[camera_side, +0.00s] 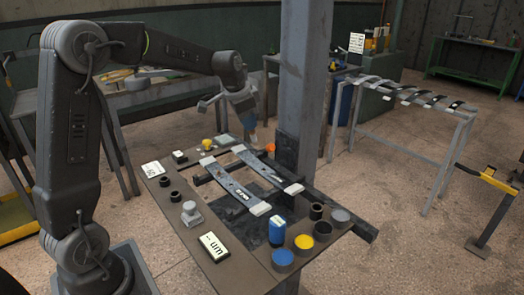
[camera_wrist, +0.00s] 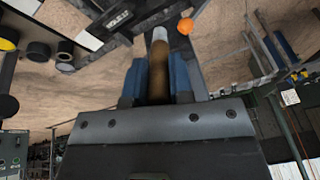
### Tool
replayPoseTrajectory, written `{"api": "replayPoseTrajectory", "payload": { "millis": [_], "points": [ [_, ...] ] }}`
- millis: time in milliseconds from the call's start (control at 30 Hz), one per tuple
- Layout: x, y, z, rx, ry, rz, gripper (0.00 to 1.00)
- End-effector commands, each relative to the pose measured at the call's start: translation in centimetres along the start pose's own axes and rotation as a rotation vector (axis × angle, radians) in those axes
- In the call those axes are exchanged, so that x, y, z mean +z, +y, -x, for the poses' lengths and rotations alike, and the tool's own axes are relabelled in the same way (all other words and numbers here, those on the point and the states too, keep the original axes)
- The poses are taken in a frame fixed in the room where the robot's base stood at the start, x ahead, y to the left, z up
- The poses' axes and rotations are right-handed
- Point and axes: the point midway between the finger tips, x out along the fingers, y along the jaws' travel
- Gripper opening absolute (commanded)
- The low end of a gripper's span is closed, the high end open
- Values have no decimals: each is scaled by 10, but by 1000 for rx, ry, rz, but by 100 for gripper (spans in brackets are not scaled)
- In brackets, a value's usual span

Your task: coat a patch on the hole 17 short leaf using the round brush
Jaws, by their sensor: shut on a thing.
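My gripper (camera_side: 250,128) hangs beyond the far end of the work table, pointing down. In the wrist view its blue fingers (camera_wrist: 160,82) are shut on a round brush (camera_wrist: 158,78) with a brown handle and a pale tip. The brush is mostly hidden in the side view. Two grey leaves with pale ends lie side by side on a dark frame: a longer left leaf (camera_side: 231,184) and a shorter right leaf (camera_side: 266,170). Both carry small dark markings too small to read, so I cannot tell which is hole 17. The brush appears apart from both leaves.
An orange ball (camera_side: 270,147) sits beside the frame near my gripper, close to the brush tip in the wrist view. A grey post (camera_side: 304,70) stands just right. Blue, yellow and grey pots, including a yellow one (camera_side: 303,242), stand at the table's near edge. More leaves lie on a rear rack (camera_side: 450,135).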

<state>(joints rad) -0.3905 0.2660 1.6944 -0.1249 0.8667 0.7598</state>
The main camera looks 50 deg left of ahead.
Motion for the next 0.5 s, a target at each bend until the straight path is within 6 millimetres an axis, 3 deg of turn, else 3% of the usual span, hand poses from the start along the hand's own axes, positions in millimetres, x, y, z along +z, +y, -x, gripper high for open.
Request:
{"api": "replayPoseTrajectory", "payload": {
  "millis": [100,200,500],
  "points": [
    [4,-28,15,12,17,-10,0],
    [6,-39,21,20,27,-21,0],
    [14,-39,2,26,29,-29,0]
  ]
}}
